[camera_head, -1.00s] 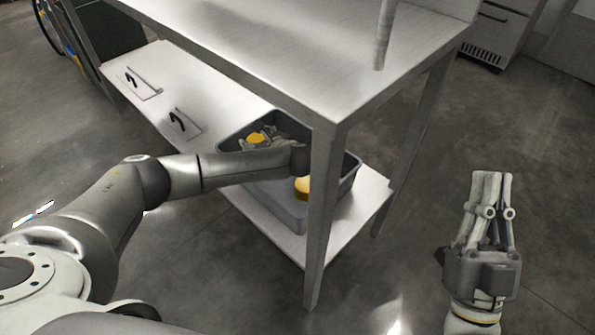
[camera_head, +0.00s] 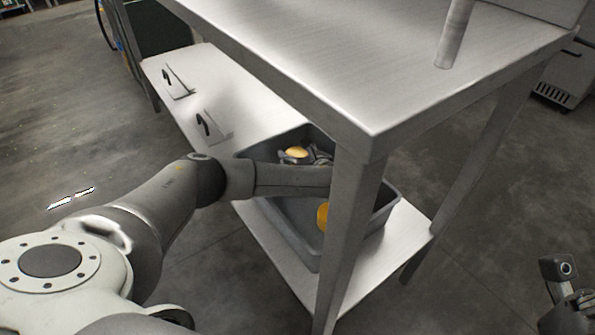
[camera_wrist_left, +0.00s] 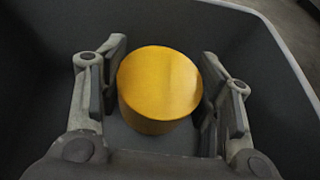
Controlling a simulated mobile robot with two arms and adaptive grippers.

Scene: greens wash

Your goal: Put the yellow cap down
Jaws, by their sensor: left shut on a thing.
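A round yellow cap (camera_head: 296,152) is between the fingers of my left gripper (camera_head: 308,158), inside the grey bin near its back. In the left wrist view the cap (camera_wrist_left: 160,85) sits between the two finger pads of the left gripper (camera_wrist_left: 162,95), which is shut on it. I cannot tell whether the cap touches the bin floor. A second yellow piece (camera_head: 322,216) lies in the front part of the bin, partly hidden by the table leg. My right gripper (camera_head: 566,285) is only partly in view at the lower right, and its jaws cannot be read.
The grey bin (camera_head: 283,226) stands on the table's lower shelf (camera_head: 398,245). The table leg (camera_head: 352,225) and the upper top (camera_head: 330,60) stand close to my left arm. Two small plates with black handles (camera_head: 212,127) lie on the shelf left of the bin.

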